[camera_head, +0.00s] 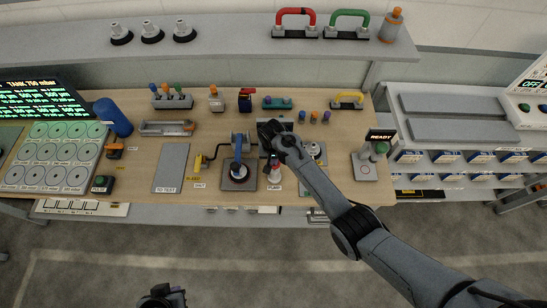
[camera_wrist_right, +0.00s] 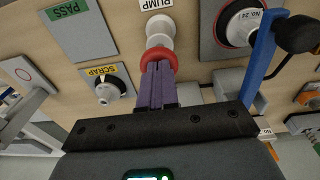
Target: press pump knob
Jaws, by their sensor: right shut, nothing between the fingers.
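The pump stands upright by its PUMP label, with a white body (camera_head: 275,178) and a red knob on top. In the right wrist view its red knob (camera_wrist_right: 160,55) and white body (camera_wrist_right: 160,28) show just beyond my fingertips. My right gripper (camera_head: 272,156) is over the pump, its purple fingers (camera_wrist_right: 157,85) shut together with nothing between them. The fingertips overlap the red knob in the wrist view; I cannot tell whether they touch it. My left gripper (camera_head: 163,297) is at the bottom edge, away from the bench; its jaws are unclear.
A READY post (camera_head: 380,150) stands farther right. A shelf (camera_head: 220,52) runs behind.

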